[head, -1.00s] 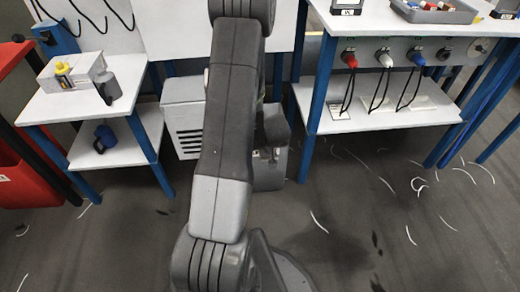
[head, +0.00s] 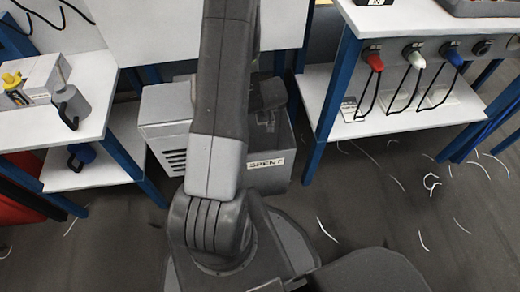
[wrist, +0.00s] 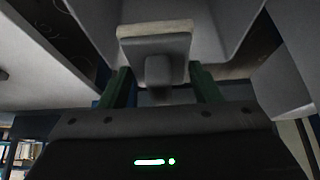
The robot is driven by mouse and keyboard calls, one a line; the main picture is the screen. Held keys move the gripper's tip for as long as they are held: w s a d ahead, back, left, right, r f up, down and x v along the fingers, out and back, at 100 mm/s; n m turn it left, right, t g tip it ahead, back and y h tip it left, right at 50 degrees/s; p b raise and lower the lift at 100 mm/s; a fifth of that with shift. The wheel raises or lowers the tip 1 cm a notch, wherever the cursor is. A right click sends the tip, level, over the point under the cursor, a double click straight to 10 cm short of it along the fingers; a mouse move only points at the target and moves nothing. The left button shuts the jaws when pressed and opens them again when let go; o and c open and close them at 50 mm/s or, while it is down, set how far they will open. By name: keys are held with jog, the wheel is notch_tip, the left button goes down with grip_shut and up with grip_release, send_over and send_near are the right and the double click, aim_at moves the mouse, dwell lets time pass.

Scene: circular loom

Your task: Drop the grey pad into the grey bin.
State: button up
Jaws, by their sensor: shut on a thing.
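My gripper (wrist: 160,76) is shut on the stub of the grey pad (wrist: 156,48), between its two green fingers in the wrist view. The pad is a grey block with a pale strip along one edge. The grey bin (head: 268,178), labelled SPENT, stands on the floor behind my arm in the head view. My arm hides part of it. In the wrist view the bin's grey walls (wrist: 222,22) spread around and beyond the pad. The pad is not clearly visible in the head view.
A light grey vented box (head: 165,125) stands just left of the bin. A white two-shelf table (head: 95,115) is at left; a blue-legged bench (head: 340,85) with hanging cables is at right. White thread scraps lie on open floor at right.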

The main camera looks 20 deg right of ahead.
jog(key=shift+f+b, duration=2.8)
jog(key=shift+f, duration=0.15)
jog(key=o, duration=1)
jog(key=shift+s+r, duration=0.1)
jog(key=p+v, duration=0.6)
jog(key=v, duration=0.7)
jog(key=shift+s+a+r, duration=0.1)
jog(key=shift+s+r, duration=0.05)
jog(key=shift+r, duration=0.15)
jog(key=shift+f, duration=0.1)
